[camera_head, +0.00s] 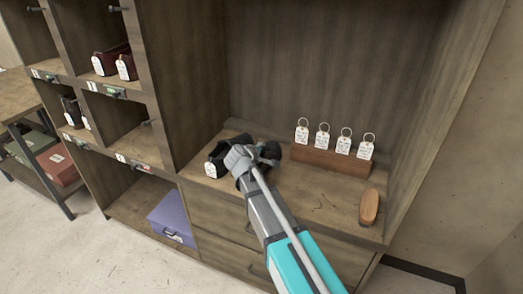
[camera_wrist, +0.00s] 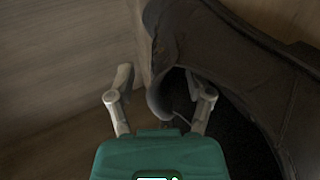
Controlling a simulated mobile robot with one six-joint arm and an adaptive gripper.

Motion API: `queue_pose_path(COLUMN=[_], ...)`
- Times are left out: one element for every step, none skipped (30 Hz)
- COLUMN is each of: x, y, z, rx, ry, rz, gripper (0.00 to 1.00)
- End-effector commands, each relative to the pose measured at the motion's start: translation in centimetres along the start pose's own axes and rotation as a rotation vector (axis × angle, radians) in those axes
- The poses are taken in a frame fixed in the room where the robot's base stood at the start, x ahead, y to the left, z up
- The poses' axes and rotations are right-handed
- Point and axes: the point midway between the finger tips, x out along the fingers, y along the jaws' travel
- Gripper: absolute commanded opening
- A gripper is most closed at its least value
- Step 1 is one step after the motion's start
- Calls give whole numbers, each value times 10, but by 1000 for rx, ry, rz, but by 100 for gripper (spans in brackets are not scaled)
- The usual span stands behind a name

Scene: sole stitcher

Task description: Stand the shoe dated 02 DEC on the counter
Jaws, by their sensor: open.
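A black shoe (camera_head: 214,160) with a white tag (camera_head: 210,170) is on the counter (camera_head: 310,202), partly hidden behind my arm. The tag's writing is too small to read. In the wrist view the dark shoe (camera_wrist: 235,45) fills the upper right, its collar opening facing my gripper (camera_wrist: 165,85). My gripper is open, with part of the shoe's collar showing between its fingers. The right finger overlaps the dark opening and the left finger is outside it. I cannot tell whether either finger touches the shoe.
A wooden block (camera_head: 330,161) with several ringed tags stands at the counter's back. A brown brush (camera_head: 369,207) lies at the right. Cubbies at the left hold tagged reddish shoes (camera_head: 115,62) and dark brown shoes (camera_head: 72,110). A purple box (camera_head: 172,217) sits below. The counter's front middle is clear.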

Motion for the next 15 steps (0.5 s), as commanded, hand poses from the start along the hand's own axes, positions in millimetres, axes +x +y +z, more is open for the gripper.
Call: queue_pose_path(x=[-10,-14,-21,-26,-30,-37,-42,-47,-53,-58,-63,-68,-72,-76,-80], y=[2,3,3,3,3,3,3,3,3,3,3,3,3,3,2], z=[1,1,1,1,1,1,1,2,2,1,1,1,1,2,1], rx=[-1,0,0,1,0,0,0,0,-1,0,0,0,0,0,0], ry=[1,1,2,2,2,2,1,1,2,2,2,2,1,1,1], rz=[0,0,0,0,0,-1,-1,0,0,0,0,0,0,0,0], gripper=[67,67,67,67,67,67,67,67,67,67,67,67,67,67,67])
